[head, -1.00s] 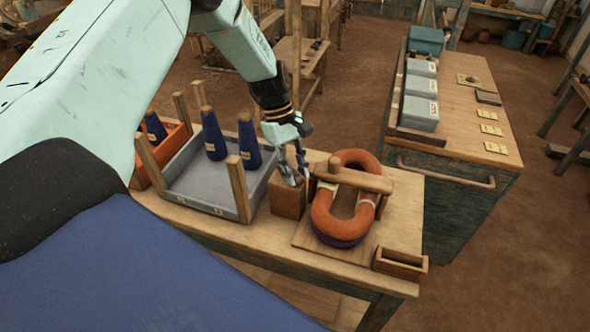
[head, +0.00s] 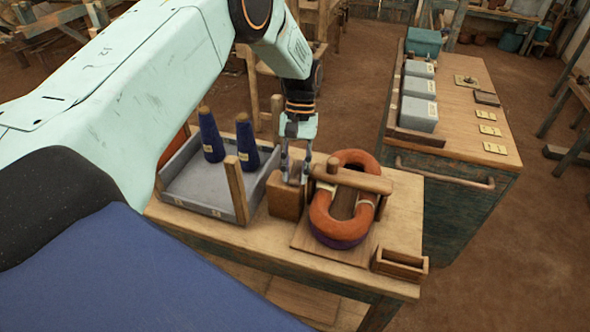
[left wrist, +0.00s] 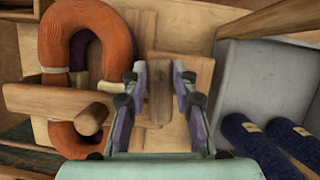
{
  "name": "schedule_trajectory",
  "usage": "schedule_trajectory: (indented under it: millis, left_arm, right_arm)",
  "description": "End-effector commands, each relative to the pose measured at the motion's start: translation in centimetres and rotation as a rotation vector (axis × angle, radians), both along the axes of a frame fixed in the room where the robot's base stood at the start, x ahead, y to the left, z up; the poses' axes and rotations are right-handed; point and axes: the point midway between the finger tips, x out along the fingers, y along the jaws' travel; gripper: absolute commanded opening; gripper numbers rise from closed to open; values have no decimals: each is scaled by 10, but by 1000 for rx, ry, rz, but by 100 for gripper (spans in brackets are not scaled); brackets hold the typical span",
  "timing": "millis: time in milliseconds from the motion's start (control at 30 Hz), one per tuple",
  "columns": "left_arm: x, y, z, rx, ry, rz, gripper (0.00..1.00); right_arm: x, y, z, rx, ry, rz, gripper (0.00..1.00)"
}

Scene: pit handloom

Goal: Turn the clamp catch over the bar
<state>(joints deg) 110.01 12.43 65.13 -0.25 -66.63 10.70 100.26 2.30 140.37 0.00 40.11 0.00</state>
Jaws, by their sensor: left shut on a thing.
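The clamp's wooden bar (head: 352,179) lies across an orange hank (head: 321,215), with a round peg (head: 333,165) standing on it. The bar also crosses the hank in the left wrist view (left wrist: 45,101). A wooden block (head: 285,199) stands beside the bar's left end. On the block is the catch, a small dark wooden piece (left wrist: 159,92). My left gripper (head: 294,180) points down over the block, shut on the catch, with one finger on each side. The catch lies crosswise to the bar, close to its end; I cannot tell whether it overlaps it. My right gripper is not in view.
A grey tray (head: 190,202) with blue cones (head: 247,145) and upright corner posts stands left of the block. A small open wooden box (head: 400,264) sits at the table's front right corner. A second bench (head: 462,130) with grey boxes stands across a gap.

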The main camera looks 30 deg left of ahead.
Motion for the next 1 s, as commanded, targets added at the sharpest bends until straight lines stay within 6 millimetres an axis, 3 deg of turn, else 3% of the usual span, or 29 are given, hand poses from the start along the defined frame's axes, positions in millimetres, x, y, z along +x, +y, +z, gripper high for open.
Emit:
schedule_trajectory:
  millis: [333, 867, 900, 1000]
  left_arm:
    - [-2, -1, -3, 0, 5, -132, 0]
    - [-2, -1, -3, -1, 4, -156, 0]
    - [-2, -1, -3, -1, 5, -156, 29]
    - [-1, -1, -3, -1, 4, -155, 37]
  right_arm:
    - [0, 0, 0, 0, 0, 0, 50]
    - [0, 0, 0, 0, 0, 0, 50]
    - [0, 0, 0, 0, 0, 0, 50]
    - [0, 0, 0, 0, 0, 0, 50]
